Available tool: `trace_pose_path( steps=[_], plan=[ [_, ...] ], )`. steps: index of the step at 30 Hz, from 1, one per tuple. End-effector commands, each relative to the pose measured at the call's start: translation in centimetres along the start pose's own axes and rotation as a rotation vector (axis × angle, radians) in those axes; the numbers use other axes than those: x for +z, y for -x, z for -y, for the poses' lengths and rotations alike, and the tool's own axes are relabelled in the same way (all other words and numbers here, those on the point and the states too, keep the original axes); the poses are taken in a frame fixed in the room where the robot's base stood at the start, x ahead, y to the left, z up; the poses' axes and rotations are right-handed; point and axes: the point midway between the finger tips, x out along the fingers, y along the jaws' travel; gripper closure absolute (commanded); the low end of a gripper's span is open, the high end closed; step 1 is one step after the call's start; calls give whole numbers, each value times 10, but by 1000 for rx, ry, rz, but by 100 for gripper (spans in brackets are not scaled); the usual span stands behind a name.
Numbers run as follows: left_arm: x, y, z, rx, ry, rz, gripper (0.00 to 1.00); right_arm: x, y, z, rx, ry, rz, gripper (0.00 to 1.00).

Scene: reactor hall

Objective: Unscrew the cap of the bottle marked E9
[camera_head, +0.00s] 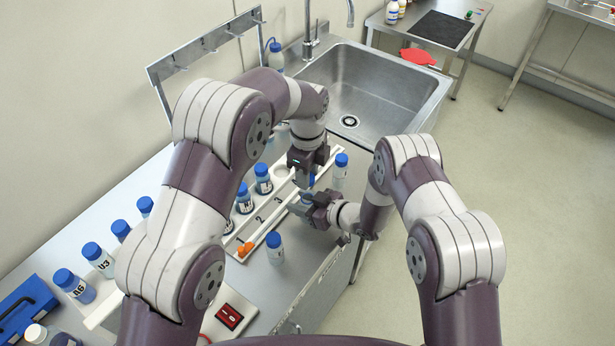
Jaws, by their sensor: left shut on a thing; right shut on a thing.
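Both my grippers meet over the right part of the white numbered rack. My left gripper (304,174) is the higher one, pointing down, shut on a blue cap (311,181). My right gripper (306,201) reaches in from the right just below it and is shut on the bottle under that cap. The bottle's body is almost wholly hidden by the grippers, and I cannot read its mark. I cannot tell whether the cap is still seated on it.
The white rack (289,211) shows slots marked 2 and 3 and an orange piece (245,249). Blue-capped bottles stand close by: one in front (275,247), one behind (340,170), several to the left. A sink (372,90) lies behind; a red switch box (229,317) sits in front.

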Motion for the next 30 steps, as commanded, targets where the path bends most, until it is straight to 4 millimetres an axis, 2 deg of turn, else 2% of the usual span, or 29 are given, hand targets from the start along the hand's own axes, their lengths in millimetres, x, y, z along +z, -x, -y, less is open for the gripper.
trace_pose_path(
  steps=[1, 2, 4, 13, 16, 20, 27, 30],
  plan=[
    [0, 0, 0, 0, 0, 0, 100, 0, 0, 0, 0, 0, 0, 100],
    [0, 0, 0, 0, 0, 0, 100, 0, 0, 0, 0, 0, 0, 49],
    [0, 0, 0, 0, 0, 0, 100, 0, 0, 0, 0, 0, 0, 26],
    [0, 0, 0, 0, 0, 0, 100, 0, 1, 0, 0, 0, 0, 26],
    [0, -3, 0, 0, 0, 0, 100, 0, 8, -1, 2, 0, 0, 26],
    [0, -8, 0, 0, 0, 0, 100, 1, 32, -1, 4, -1, -1, 26],
    [0, -17, 0, -1, 0, 0, 100, 1, 89, -2, 4, -1, -1, 26],
    [0, -19, 0, -1, 0, 0, 100, 1, 107, -2, 4, -1, 0, 26]
  ],
)
